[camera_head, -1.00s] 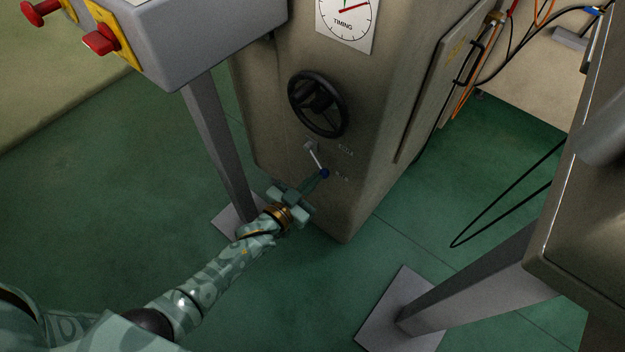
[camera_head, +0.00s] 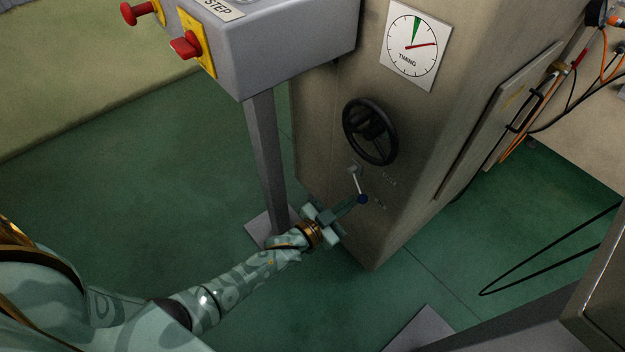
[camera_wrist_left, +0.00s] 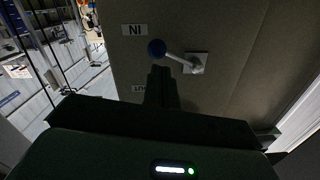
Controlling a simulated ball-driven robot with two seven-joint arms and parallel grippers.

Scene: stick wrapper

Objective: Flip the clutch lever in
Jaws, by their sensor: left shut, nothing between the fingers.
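In the left wrist view the knob (camera_wrist_left: 156,48) shows left of the lever's plate (camera_wrist_left: 196,63), closer to the upside-down IN label (camera_wrist_left: 134,30) than to the partly hidden OUT label (camera_wrist_left: 139,89). My left gripper (camera_head: 353,205) is shut and empty, with its fingertips right by the knob. In the left wrist view the fingertips (camera_wrist_left: 159,72) end just below the knob; contact cannot be told. My right gripper is not in view.
A black handwheel (camera_head: 370,131) and a timing dial (camera_head: 412,45) are above the lever. A grey control box (camera_head: 275,45) with red buttons stands on a post (camera_head: 265,160) left of the machine. Green floor (camera_head: 150,160) is open at the left.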

